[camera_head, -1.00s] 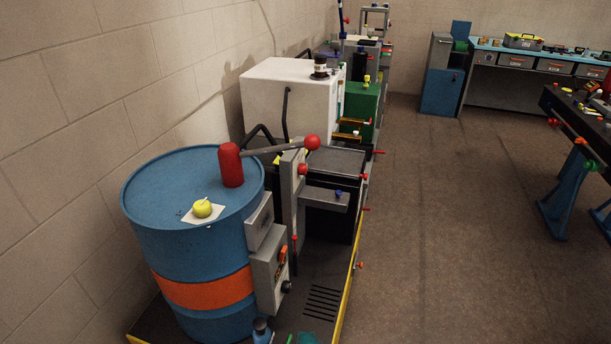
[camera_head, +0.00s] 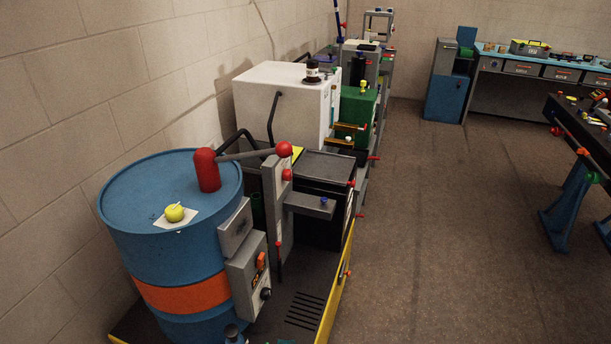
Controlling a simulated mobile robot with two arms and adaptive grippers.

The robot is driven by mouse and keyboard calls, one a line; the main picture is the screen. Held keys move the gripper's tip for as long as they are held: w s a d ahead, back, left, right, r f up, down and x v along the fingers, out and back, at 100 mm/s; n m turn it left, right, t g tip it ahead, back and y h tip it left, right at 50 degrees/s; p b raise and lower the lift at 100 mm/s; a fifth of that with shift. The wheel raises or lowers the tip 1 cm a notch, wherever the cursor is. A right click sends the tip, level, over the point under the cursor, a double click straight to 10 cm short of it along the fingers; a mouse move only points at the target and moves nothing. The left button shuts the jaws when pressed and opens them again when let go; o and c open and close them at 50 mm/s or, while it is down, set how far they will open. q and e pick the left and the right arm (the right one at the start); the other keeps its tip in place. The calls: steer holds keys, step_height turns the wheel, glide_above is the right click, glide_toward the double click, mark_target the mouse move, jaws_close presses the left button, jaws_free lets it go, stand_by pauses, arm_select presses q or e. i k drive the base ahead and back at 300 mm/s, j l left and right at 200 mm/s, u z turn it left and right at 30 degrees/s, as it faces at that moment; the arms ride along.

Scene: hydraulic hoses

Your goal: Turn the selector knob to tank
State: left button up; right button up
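A blue drum (camera_head: 130,240) with an orange band stands at the left. A grey control box (camera_head: 243,282) is beside its right side. An orange handle-like part (camera_head: 261,261) and a round black knob (camera_head: 265,294) are on the box. I cannot tell which of these is the selector knob, and no "tank" label is readable. A red post (camera_head: 207,170) on the drum lid carries a grey lever ending in a red ball (camera_head: 284,149). Neither of my grippers is in view.
A yellow-edged dark platform (camera_head: 300,308) carries the drum and black, white (camera_head: 285,90) and green machines along the wall. A yellow apple-like object (camera_head: 174,213) lies on the drum lid. Clear floor (camera_head: 430,230) lies to the right, with workbenches (camera_head: 555,72) at the back and right.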

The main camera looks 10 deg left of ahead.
mark_target(288, 174)
steer(key=i+l+u, duration=0.15)
steer(key=l, duration=0.2)
steer(key=i+l+u, duration=0.35)
steer(key=l, duration=0.4)
steer(key=i+l+u, duration=0.2)
steer(key=l, duration=0.2)
steer(key=i+l+u, duration=0.15)
steer(key=l, duration=0.3)
steer(key=l+u, duration=0.2)
steer(key=l, duration=0.2)
